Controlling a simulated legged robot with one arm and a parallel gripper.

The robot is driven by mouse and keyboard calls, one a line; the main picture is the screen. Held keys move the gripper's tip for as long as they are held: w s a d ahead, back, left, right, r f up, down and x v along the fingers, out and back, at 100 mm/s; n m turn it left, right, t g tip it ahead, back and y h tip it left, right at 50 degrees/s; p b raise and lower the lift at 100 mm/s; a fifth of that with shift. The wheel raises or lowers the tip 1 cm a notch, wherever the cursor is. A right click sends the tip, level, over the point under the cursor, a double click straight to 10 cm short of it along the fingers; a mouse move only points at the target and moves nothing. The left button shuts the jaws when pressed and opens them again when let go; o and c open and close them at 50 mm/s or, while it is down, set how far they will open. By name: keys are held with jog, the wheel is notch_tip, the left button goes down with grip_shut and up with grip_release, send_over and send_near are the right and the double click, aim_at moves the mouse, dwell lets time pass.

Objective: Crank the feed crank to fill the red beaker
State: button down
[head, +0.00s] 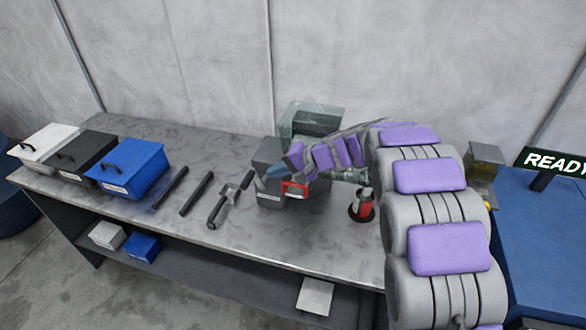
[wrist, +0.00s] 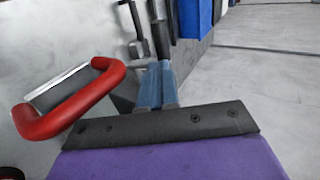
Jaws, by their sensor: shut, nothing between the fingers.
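A red bar handle (head: 295,187), possibly the feed crank, is on the front of a grey box (head: 268,193) on the bench. The handle shows large at left in the wrist view (wrist: 70,105). The red beaker (head: 364,208) stands upright on a dark round spot right of the box; its contents cannot be made out. My gripper (head: 272,173) has blue fingers and is by the box, just left of the handle. In the wrist view my gripper (wrist: 158,85) is shut and empty, beside the handle and apart from it. My arm hides part of the machine behind.
A clear hopper (head: 312,115) stands behind the grey box. White (head: 45,142), black (head: 86,152) and blue (head: 130,170) lidded boxes stand at left. Dark bars (head: 197,193) and a crank-shaped tool (head: 228,205) lie between. A blue cabinet (head: 545,230) is at right.

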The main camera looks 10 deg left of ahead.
aim_at(247, 176)
jog(key=x, duration=0.7)
jog(key=shift+a+r+b, duration=0.15)
jog(key=shift+a+b, duration=0.05)
jog(key=shift+b, duration=0.2)
jog(key=shift+d+r, duration=0.15)
jog(key=shift+d, duration=0.7)
jog(key=shift+a, duration=0.65)
jog(key=shift+a+h+p, duration=0.3)
jog(key=shift+a+p, duration=0.15)
jog(key=shift+p, duration=0.2)
jog(key=p, duration=0.1)
jog(key=d+h+p, duration=0.1)
jog(key=p, duration=0.1)
jog(key=shift+r+p, duration=0.2)
jog(key=shift+p, duration=0.1)
jog(key=p, duration=0.2)
jog(key=shift+a+h+p, duration=0.1)
jog(key=shift+h+p, duration=0.3)
jog(key=shift+a+f+h+p, duration=0.1)
jog(key=shift+a+h+p, duration=0.2)
jog(key=shift+a+p, duration=0.25)
jog(key=shift+a+f, duration=0.25)
jog(key=shift+a, duration=0.3)
jog(key=shift+r+p, duration=0.1)
jog(key=shift+p, duration=0.35)
